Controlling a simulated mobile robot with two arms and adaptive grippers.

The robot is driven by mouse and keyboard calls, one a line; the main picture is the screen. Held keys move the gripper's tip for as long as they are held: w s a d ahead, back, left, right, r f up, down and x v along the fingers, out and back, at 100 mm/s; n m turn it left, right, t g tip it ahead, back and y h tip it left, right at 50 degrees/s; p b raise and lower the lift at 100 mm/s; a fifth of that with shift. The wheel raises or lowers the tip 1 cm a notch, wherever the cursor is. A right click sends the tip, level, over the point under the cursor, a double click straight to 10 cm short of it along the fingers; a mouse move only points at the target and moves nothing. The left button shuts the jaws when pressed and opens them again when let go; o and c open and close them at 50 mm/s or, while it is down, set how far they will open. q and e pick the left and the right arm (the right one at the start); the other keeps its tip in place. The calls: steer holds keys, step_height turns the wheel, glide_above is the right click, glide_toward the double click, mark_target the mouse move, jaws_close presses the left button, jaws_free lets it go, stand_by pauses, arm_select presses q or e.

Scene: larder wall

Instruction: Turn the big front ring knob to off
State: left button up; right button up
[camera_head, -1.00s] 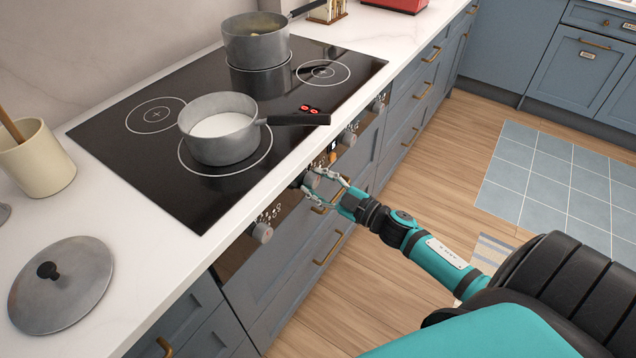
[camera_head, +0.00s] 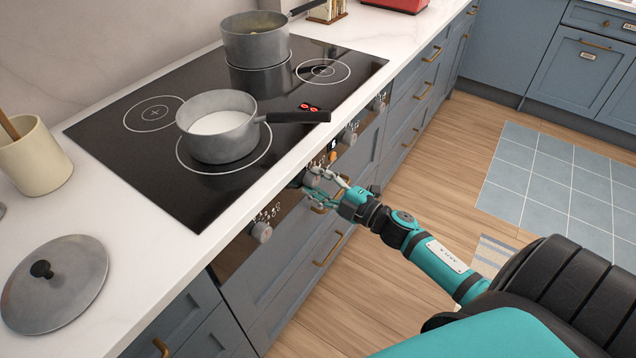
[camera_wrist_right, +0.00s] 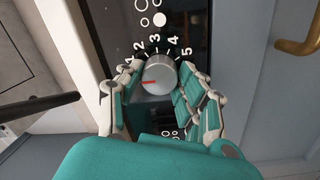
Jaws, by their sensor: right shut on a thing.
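My right gripper (camera_head: 328,190) is shut on a round grey knob (camera_head: 311,178) on the dark front panel below the hob. In the right wrist view, its fingers (camera_wrist_right: 160,92) lie on both sides of the knob (camera_wrist_right: 160,76). The knob's red pointer mark points left there. The numbers 2 to 5 curve around the knob, and 1 is hidden or hard to read beside the left finger. A filled white dot and open rings are printed near it. My left gripper is not in view.
A second pot (camera_head: 257,47) stands behind. Two red lights (camera_head: 309,108) glow on the hob (camera_head: 160,185). Other knobs (camera_head: 261,231) (camera_head: 348,137) flank the held one.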

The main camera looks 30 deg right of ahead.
stand_by(0.4)
steer(key=o, duration=1.1)
steer(key=shift+o, duration=0.2)
steer(key=v, duration=1.2)
steer(key=s+f+m+g+h+p, duration=0.1)
steer(key=s+f+m+g+h, duration=0.2)
steer(key=f, duration=0.7)
steer(key=s+f+m+g+h+p, duration=0.1)
steer(key=s+f+m+g+h, duration=0.2)
steer(key=f, duration=0.7)
steer(key=s+f+m+g+h+p, duration=0.1)
steer(key=s+f+m, duration=0.3)
steer(key=f, duration=0.6)
steer(key=s+a+f+m+g, duration=0.1)
steer(key=s+a+f+g, duration=0.2)
steer(key=s, duration=0.4)
steer(key=s+a+f+m+g+p, duration=0.1)
steer(key=s+a+f+m+g, duration=0.1)
steer(key=s+a+f, duration=0.3)
steer(key=s+a+f+m+g+y+p, duration=0.1)
steer(key=s+a+f+g, duration=0.3)
steer(key=s, duration=0.7)
step_height(320, 180, down, 3)
steer(key=shift+a+r, duration=0.1)
steer(key=shift+a, duration=0.15)
